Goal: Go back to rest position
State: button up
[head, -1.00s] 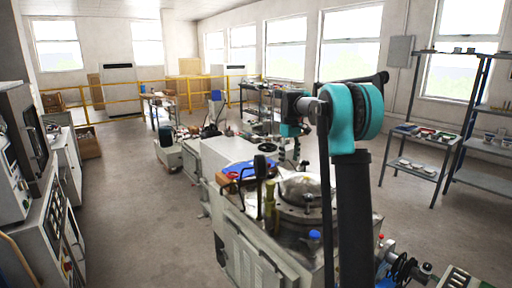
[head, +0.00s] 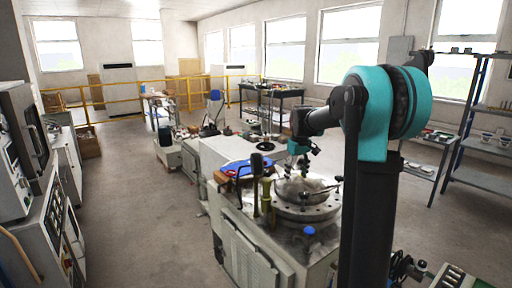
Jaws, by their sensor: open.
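My arm rises at the right of the head view, with a teal joint at its top. Its forearm reaches left to a small teal wrist part. My gripper (head: 309,161) is small and dark below that wrist, over the back part of a grey machine (head: 255,245) with a round metal top (head: 306,208). The gripper is open, and I see nothing held in it. Its fingertips are too small to make out exactly. I cannot tell how far they are above the machine.
A blue tray (head: 240,168) lies on the machine behind upright dark and yellow handles (head: 266,196). Control cabinets (head: 55,225) line the left side. Metal shelves (head: 490,175) stand at the right. The floor (head: 140,220) between cabinets and machine is clear.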

jog(key=s+d+f+m+t, duration=0.1)
jog(key=s+f, duration=0.4)
jog(key=s, duration=0.5)
jog(key=s+d+f+m+t, duration=0.1)
jog(key=s+f+m, duration=0.1)
jog(key=s+f, duration=0.4)
jog(key=s+f+m+t, duration=0.1)
jog(key=s+f, duration=0.5)
jog(key=s, duration=1)
jog(key=shift+d+m, duration=0.4)
jog(key=shift+m, duration=0.3)
jog(key=shift+w, duration=0.1)
